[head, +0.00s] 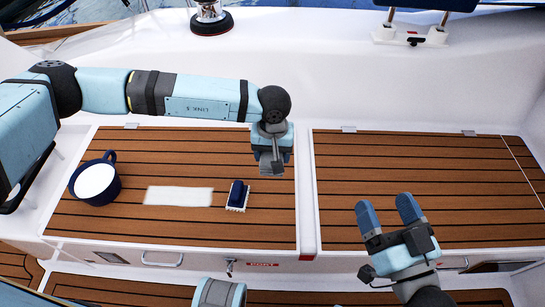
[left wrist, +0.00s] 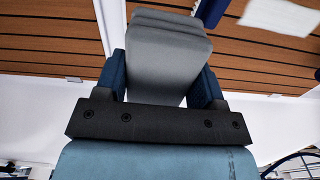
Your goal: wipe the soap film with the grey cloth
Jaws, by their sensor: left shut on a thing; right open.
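The soap film (head: 178,196) is a white rectangle on the left wooden seat panel, and it also shows at the upper right of the left wrist view (left wrist: 282,15). The grey cloth (left wrist: 167,62) is a folded pad between the fingers of my left gripper (left wrist: 163,85), which is shut on it. In the head view my left gripper (head: 272,150) holds the cloth (head: 270,167) beyond and to the right of the film, apart from it. My right gripper (head: 386,205) is open and empty at the near edge of the right panel.
A blue scrubbing brush (head: 238,195) with white bristles lies just right of the film. A dark blue bucket (head: 96,182) with white contents stands left of it. A winch (head: 211,18) is at the back. The right panel (head: 430,170) is bare.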

